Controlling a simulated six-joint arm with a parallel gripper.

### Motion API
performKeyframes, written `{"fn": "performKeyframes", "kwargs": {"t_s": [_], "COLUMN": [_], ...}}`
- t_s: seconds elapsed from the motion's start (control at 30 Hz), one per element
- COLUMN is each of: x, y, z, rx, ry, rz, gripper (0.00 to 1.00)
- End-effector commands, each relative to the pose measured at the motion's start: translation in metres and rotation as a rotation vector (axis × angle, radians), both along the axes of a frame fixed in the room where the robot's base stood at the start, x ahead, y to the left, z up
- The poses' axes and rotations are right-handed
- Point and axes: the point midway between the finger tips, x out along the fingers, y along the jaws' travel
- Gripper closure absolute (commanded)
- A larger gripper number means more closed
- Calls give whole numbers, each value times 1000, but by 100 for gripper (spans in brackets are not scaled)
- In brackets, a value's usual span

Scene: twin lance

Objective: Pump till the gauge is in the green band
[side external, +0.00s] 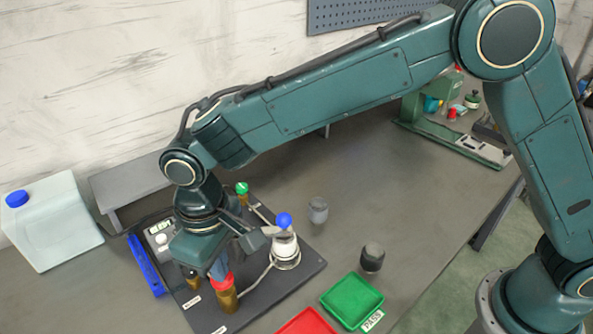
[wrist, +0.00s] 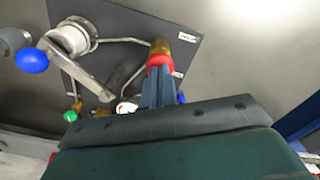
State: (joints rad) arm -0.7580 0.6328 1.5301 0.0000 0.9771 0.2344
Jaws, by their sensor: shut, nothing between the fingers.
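A dark board (side external: 262,305) carries a silver-white pump (side external: 285,255) with a metal lever (wrist: 85,72) and a blue ball knob (side external: 284,220); the knob also shows in the wrist view (wrist: 32,60). A brass fitting with a red cap (side external: 223,281) stands at the board's front; the cap also shows in the wrist view (wrist: 159,60). My gripper (wrist: 158,75) is shut and empty, its fingertips at the red cap; I cannot tell whether they touch. A white round face, perhaps the gauge (wrist: 126,107), is partly hidden behind my gripper. Its reading cannot be made out.
A green-capped fitting (side external: 242,188) stands at the board's back. Green (side external: 352,299) and red (side external: 307,323) trays lie at the front right, near a dark cylinder (side external: 372,257) and a grey one (side external: 319,210). A white jug (side external: 52,225) stands left. The table's right side is mostly clear.

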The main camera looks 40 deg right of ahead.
Motion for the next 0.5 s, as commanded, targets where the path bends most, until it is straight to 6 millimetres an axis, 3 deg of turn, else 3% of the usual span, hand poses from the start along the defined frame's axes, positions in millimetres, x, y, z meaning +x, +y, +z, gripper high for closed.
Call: {"fn": "performKeyframes", "kwargs": {"t_s": [0.5], "x": [-1], "y": [0], "z": [-15], "rx": [-3], "ry": [3], "rz": [0], "gripper": [100]}}
